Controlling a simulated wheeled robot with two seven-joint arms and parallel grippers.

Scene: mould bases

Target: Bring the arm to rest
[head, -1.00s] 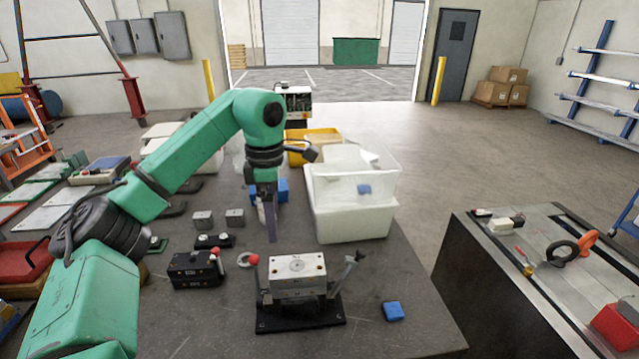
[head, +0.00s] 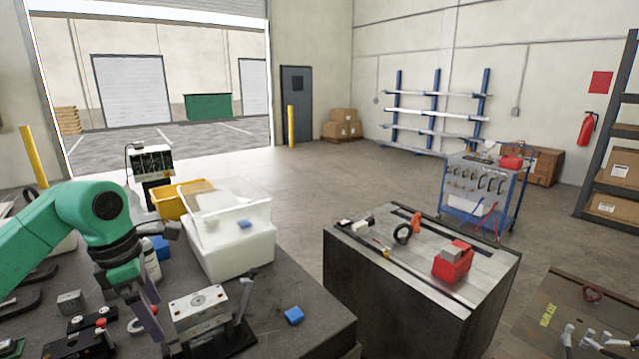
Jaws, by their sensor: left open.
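My left arm comes in from the left in the head view, and its gripper (head: 153,316) hangs pointing down over the dark table. The jaws are open with nothing seen between them. The gripper appears just left of the light metal mould base (head: 198,300), which sits in a black fixture (head: 232,340) with upright clamps at its sides. The gripper and the frame's edge hide part of the fixture. I cannot tell the exact height of the fingertips above the table. My right gripper is not in view.
A clear bin on a white box (head: 232,252) and a yellow bin (head: 172,203) stand behind the gripper. A dark block with a red knob (head: 82,342) is at left. A second bench (head: 400,300) stands right, across a gap.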

